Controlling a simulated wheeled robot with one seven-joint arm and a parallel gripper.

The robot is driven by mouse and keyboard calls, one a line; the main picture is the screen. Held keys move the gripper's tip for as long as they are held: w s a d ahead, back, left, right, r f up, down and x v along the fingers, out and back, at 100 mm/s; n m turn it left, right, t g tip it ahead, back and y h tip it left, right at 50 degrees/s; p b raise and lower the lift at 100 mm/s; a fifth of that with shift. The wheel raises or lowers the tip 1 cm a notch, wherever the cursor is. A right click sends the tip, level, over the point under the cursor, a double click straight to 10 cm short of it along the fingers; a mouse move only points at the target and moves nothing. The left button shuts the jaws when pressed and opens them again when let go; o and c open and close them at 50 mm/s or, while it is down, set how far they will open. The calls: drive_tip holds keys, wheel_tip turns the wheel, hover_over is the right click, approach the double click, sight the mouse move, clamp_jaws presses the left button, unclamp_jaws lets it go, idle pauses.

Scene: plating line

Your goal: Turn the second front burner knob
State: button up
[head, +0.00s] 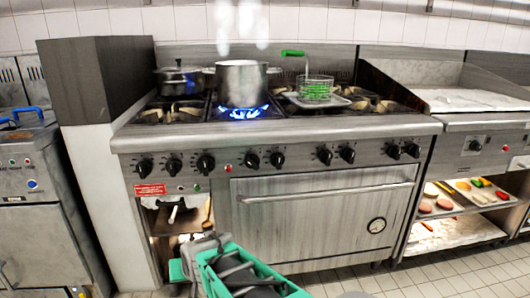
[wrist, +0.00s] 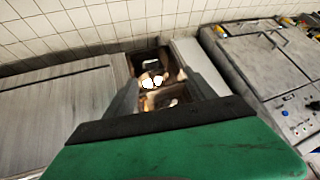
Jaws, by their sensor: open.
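The range's front panel carries a row of black knobs in the head view. The second knob from the left (head: 174,165) is on the left part of this panel, between the first knob (head: 144,166) and the third knob (head: 206,164). Which knob counts as the second front burner knob I cannot tell for sure. My gripper (head: 205,245) is low in front of the range, below the knobs and apart from them. In the wrist view its two grey fingers (wrist: 160,85) are spread with nothing held. No knob is clearly visible there.
A steel pot (head: 242,83) stands over a lit blue flame, steaming. A green-handled basket (head: 316,88) sits on a tray at right. The oven door handle (head: 330,191) sticks out below the knobs. An open shelf (head: 180,225) is under the left knobs.

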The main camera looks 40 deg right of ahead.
drive_tip(key=w+d+r+m+t+p, duration=0.1)
drive_tip(key=w+d+r, duration=0.1)
drive_tip(key=d, duration=0.1)
drive_tip(key=w+d+r+m+t+h, duration=0.1)
drive_tip(key=w+d+r, duration=0.1)
drive_tip(key=d, duration=0.1)
drive_tip(key=w+d+r+m+p, duration=0.1)
drive_tip(key=w+d+r, duration=0.1)
drive_tip(key=d, duration=0.1)
drive_tip(key=shift+r+t+h+p, duration=0.15)
drive_tip(key=shift+t+h+p, duration=0.15)
drive_tip(key=shift+t+h, duration=0.1)
drive_tip(key=m+t+h+p, duration=0.5)
drive_tip(key=m+h, duration=0.2)
drive_tip(key=m, duration=0.1)
approach(254, 165)
drive_tip(key=x, duration=0.4)
drive_tip(key=shift+d, duration=0.15)
drive_tip(key=b+x, duration=0.1)
drive_tip(key=x, duration=0.6)
drive_tip(key=shift+w+d, duration=0.1)
drive_tip(key=shift+w, duration=0.1)
drive_tip(key=c, duration=1.3)
